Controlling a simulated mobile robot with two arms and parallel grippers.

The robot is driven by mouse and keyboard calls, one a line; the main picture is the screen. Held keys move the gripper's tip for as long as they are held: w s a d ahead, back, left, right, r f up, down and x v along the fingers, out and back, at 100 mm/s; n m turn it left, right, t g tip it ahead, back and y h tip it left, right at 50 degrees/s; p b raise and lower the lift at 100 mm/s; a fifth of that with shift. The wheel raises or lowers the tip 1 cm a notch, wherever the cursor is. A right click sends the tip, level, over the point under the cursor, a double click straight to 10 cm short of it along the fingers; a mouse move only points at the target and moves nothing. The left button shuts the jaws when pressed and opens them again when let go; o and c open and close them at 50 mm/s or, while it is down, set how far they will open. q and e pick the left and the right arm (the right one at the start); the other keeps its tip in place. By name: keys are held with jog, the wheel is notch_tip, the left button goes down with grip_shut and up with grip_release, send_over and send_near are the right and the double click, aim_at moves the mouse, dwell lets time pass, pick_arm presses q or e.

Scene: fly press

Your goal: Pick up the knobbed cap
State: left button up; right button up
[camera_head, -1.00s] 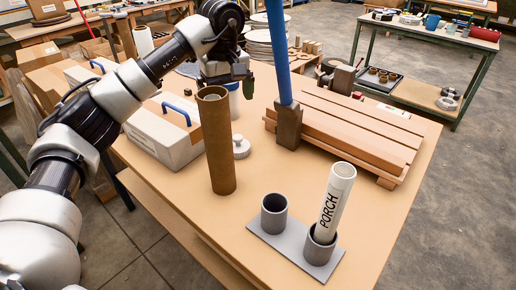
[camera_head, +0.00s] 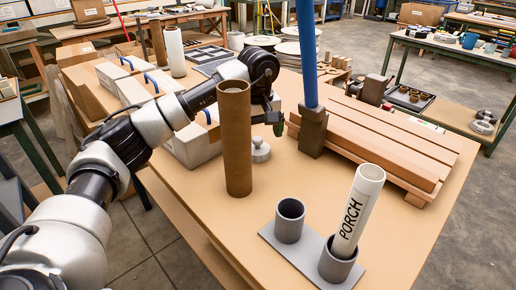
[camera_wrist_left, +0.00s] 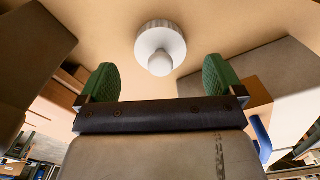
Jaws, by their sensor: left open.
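The knobbed cap (camera_head: 261,152) is a pale grey-white round cap with a knob on top. It sits on the tan workbench just right of the tall brown tube. It also shows in the left wrist view, where the cap (camera_wrist_left: 160,44) lies upper centre, ahead of and between the green fingertips. My left gripper (camera_head: 272,120) is open and empty, above the cap and apart from it; its green pads (camera_wrist_left: 160,80) show in the wrist view. In the head view the brown tube hides part of my left wrist. My right gripper is not in view.
The brown tube (camera_head: 236,150) stands close left of the cap. A blue pole in a brown block (camera_head: 312,135) and stacked planks (camera_head: 375,135) stand right. A grey holder plate (camera_head: 290,248) carries two cups, one with a white PORCH tube (camera_head: 358,210). Grey blue-handled boxes (camera_head: 190,148) stand left.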

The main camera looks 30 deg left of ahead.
aim_at(258, 139)
pick_arm(q)
notch_tip(258, 139, down, 4)
jog(key=shift+f, duration=0.1)
jog(key=c, duration=0.9)
